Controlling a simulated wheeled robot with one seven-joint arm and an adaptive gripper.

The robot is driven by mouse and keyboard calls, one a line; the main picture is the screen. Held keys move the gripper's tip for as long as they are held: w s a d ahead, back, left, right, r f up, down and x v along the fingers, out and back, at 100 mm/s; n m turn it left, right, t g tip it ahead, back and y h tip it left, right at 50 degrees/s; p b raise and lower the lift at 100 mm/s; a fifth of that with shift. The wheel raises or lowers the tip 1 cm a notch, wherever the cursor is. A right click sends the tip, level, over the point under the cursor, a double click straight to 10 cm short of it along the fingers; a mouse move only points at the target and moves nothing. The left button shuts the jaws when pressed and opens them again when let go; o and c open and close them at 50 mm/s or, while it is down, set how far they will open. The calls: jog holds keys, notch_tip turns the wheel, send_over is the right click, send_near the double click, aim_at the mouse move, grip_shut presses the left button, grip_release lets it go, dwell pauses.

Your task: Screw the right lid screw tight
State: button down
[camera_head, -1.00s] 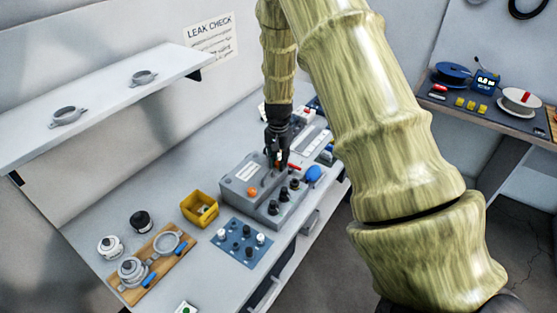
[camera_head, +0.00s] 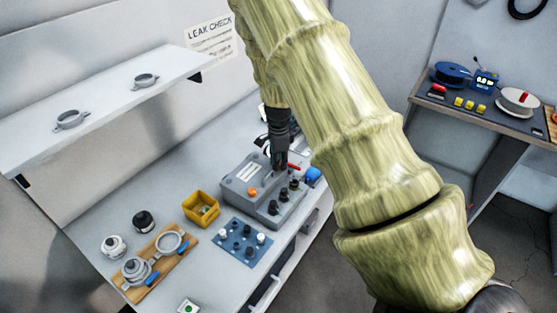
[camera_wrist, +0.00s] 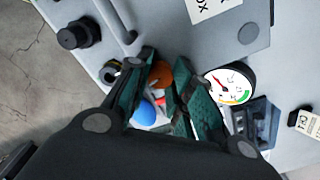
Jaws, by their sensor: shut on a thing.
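My gripper (camera_head: 280,165) points down at the right part of a grey lidded box (camera_head: 232,188) on the bench. In the wrist view my gripper (camera_wrist: 168,68) has its green-padded fingers closed around an orange-brown knob (camera_wrist: 160,75), which seems to be the right lid screw. The fingers cover part of it, and how far it is screwed in cannot be seen. Another orange knob (camera_head: 252,191), the left lid screw by its look, sits uncovered on the box's left part. In the head view my gripper hides the right screw.
A red lever (camera_head: 294,167) and a blue knob (camera_head: 313,174) are close to the fingers. Black knobs (camera_head: 283,195) stand at the box's front. A gauge (camera_wrist: 229,84) shows beside the fingers. A yellow bin (camera_head: 201,210) and a blue mat (camera_head: 228,247) lie nearby.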

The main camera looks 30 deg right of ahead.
jog(key=shift+m, duration=1)
jog(key=c, duration=1.5)
grip_release()
notch_tip(320, 180, up, 12)
jog(key=shift+a+f, duration=0.1)
